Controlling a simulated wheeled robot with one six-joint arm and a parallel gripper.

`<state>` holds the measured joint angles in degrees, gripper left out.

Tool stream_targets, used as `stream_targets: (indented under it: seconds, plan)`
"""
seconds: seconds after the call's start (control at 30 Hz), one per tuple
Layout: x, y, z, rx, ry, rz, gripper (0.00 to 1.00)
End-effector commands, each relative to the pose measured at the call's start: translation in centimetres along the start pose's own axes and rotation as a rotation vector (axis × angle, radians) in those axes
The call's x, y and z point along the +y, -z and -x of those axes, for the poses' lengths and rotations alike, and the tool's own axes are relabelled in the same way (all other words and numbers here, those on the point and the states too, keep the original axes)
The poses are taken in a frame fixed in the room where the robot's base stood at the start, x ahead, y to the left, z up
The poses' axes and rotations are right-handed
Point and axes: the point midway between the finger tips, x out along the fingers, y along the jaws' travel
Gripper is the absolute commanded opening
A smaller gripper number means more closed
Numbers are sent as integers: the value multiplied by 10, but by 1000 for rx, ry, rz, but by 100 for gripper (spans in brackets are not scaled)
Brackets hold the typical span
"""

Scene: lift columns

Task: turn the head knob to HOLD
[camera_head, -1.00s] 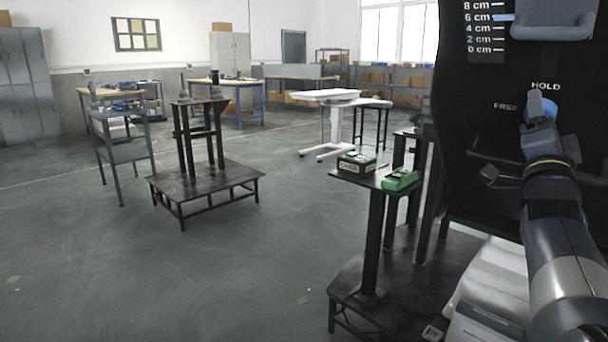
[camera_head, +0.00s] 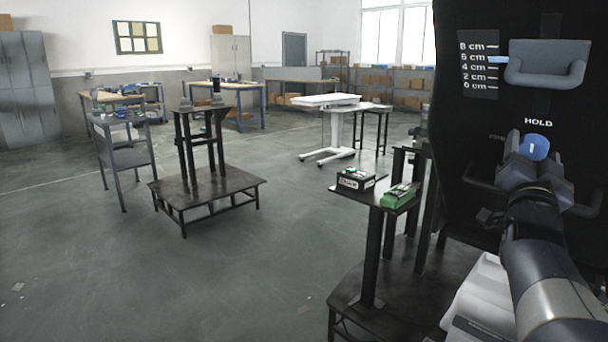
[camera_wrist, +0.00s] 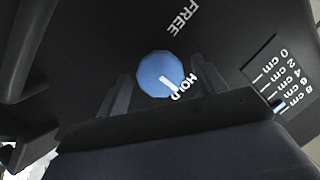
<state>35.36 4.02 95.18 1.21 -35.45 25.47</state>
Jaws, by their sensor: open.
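The head knob (camera_head: 536,146) is a round blue disc with a white pointer line, on the black panel at right. It also shows whole in the wrist view (camera_wrist: 156,72). Its line points toward the white HOLD label (camera_head: 538,122), which also shows in the wrist view (camera_wrist: 181,87). My gripper (camera_head: 533,160) is open, with one finger on each side of the knob. I cannot tell whether either finger touches it.
A grey headrest (camera_head: 548,66) sits above the knob, beside a centimetre scale (camera_head: 478,68) with a blue marker near 6 cm. A dark stand left of the panel carries a black box (camera_head: 355,180) and a green box (camera_head: 399,196).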

Motion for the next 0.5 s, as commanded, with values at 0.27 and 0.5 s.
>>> stream_targets:
  seconds: [0.27,0.5]
  plan:
    - [-3,4,-2,-13,-39,147,67]
    - [-4,4,-2,-23,-70,261,67]
